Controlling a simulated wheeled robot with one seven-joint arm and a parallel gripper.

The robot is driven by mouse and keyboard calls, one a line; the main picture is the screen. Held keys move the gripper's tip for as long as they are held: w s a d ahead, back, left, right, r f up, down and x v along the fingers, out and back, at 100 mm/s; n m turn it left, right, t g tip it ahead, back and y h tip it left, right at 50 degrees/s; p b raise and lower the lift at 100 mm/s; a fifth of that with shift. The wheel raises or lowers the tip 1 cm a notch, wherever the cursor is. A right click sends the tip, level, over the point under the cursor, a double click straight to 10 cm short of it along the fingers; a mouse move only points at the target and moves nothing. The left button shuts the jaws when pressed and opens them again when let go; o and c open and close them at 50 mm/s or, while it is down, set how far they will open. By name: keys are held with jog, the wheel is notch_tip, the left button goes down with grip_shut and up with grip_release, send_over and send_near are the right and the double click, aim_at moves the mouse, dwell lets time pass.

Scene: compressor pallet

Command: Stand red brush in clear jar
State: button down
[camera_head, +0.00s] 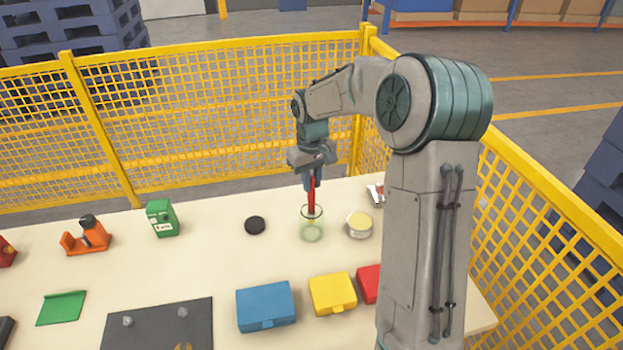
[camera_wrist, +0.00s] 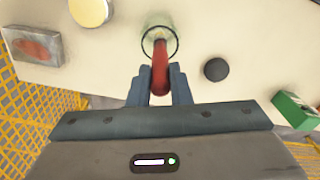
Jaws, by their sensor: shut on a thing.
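My gripper (camera_head: 312,183) is shut on the red brush (camera_head: 311,198) and points down over the table. The brush hangs about upright, with its lower end at the mouth of the clear jar (camera_head: 312,233). In the wrist view the red brush (camera_wrist: 160,68) runs from between the fingers (camera_wrist: 160,88) toward the round rim of the jar (camera_wrist: 160,29), and its far end appears within the rim. The jar stands upright on the table. Whether the brush touches the jar's wall or bottom I cannot tell.
A yellow-topped tin (camera_head: 359,225) stands close right of the jar, and a black disc (camera_head: 255,225) lies to its left. Blue (camera_head: 265,306) and yellow (camera_head: 333,293) boxes lie in front. A green carton (camera_head: 162,218) stands farther left. Yellow mesh fence (camera_head: 220,120) runs behind the table.

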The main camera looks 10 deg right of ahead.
jog(key=c, duration=1.3)
grip_release()
jog(key=shift+o, duration=0.2)
jog(key=shift+r, duration=0.1)
notch_tip(320, 180, up, 14)
jog(key=shift+f+b, duration=0.2)
jog(key=shift+b, duration=0.15)
